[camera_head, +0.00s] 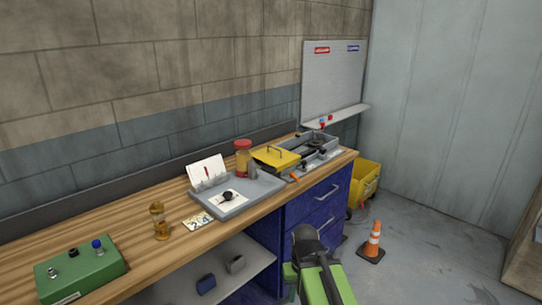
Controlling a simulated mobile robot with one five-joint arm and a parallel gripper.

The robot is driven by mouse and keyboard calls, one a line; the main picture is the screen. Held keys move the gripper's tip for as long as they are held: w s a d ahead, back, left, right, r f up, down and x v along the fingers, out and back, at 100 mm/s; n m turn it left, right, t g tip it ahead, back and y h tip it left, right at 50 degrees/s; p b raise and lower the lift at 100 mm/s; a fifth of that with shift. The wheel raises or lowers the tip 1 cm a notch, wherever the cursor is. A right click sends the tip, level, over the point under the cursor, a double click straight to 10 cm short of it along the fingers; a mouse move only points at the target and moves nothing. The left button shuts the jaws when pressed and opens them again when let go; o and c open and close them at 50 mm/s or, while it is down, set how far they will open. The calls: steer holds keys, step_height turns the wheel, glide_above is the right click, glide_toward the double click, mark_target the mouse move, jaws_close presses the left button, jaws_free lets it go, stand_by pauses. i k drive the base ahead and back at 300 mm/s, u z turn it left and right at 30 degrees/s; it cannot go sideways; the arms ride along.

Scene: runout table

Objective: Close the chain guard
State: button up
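A yellow cover with a bar handle (275,156), which looks like the chain guard, is at the far right part of the workbench. It lies beside and partly over a grey metal unit (318,148), whose right part shows uncovered with dark parts inside. I cannot make out the guard's hinge or exact angle. My green arm reaches up from the bottom edge. Its dark end, my gripper (308,238), is in front of the blue drawers, lower than and well apart from the guard. The fingers are too unclear to tell open from shut.
A grey tray (237,196) with a card and dark knob, a red-lidded jar (243,158), a brass piece (159,221) and a green button box (80,275) stand on the wooden bench (125,230). An orange cone (373,242) and yellow bin (364,182) stand on the floor.

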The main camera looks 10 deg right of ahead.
mark_target(279, 158)
steer(key=i, duration=0.85)
steer(key=u, duration=2.45)
steer(key=k, duration=1.25)
steer(key=z, duration=0.6)
steer(key=i, duration=0.95)
steer(key=u, duration=0.05)
